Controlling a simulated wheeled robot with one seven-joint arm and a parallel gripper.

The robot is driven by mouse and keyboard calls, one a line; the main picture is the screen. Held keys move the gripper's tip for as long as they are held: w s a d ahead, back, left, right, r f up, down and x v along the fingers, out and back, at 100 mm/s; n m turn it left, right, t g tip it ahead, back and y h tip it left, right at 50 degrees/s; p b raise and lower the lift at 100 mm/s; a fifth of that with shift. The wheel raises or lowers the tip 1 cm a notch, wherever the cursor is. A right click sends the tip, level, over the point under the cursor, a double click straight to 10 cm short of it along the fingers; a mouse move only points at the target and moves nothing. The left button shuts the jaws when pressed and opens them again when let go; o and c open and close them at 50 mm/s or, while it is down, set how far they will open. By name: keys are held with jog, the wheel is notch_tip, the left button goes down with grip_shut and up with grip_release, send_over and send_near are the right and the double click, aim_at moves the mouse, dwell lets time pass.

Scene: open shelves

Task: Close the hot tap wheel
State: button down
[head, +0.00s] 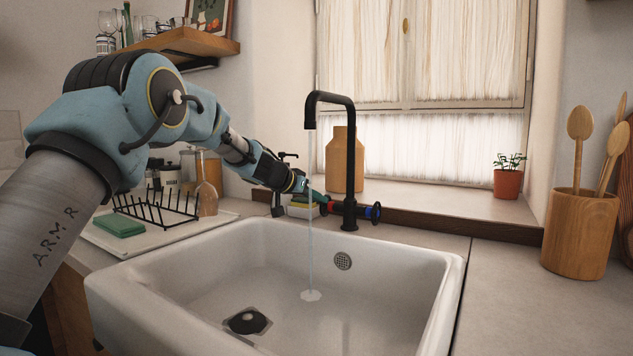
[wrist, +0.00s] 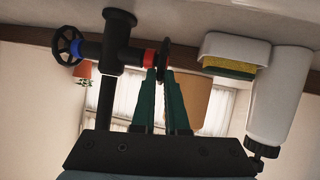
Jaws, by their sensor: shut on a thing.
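The black tap (head: 350,170) stands behind the white sink, and a thin stream of water (head: 310,235) runs from its spout into the basin. The hot tap wheel (wrist: 165,54), black with a red collar (wrist: 149,59), is on one side of the tap body. My gripper (wrist: 161,72) is shut on the wheel, with its green fingers on either side of the wheel's edge. In the head view my gripper (head: 317,197) reaches the wheel from the left and largely hides it. The blue-collared cold wheel (head: 375,212) is on the tap's right side, untouched.
A soap bottle (wrist: 280,95) and a yellow sponge (wrist: 229,67) in a holder are close beside my gripper. A wooden bottle (head: 345,160) stands behind the tap. The right counter's near part is clear.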

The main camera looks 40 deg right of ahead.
jog(key=y+p, duration=0.1)
jog(key=p, duration=0.5)
jog(key=d+r+y+p, duration=0.1)
jog(key=y+p, duration=0.1)
jog(key=p, duration=0.4)
jog(key=r+g+y+p, duration=0.1)
jog(key=y+p, duration=0.1)
jog(key=p, duration=0.4)
jog(key=shift+w+d+n, duration=0.3)
jog(key=shift+d, duration=0.05)
jog(key=shift+w+d+y+p, duration=0.15)
jog(key=shift+y+p, duration=0.3)
jog(key=shift+p, duration=0.9)
jog(key=shift+s+d+y+p, duration=0.1)
jog(key=shift+d+y+p, duration=0.25)
jog(key=shift+p, duration=0.95)
jog(key=shift+a+f, duration=0.1)
jog(key=c, duration=0.9)
grip_release()
jog(key=shift+c, duration=0.2)
jog(key=b+v, duration=0.5)
jog(key=v, duration=0.5)
jog(key=shift+w+r, duration=0.2)
jog(key=shift+r, duration=0.2)
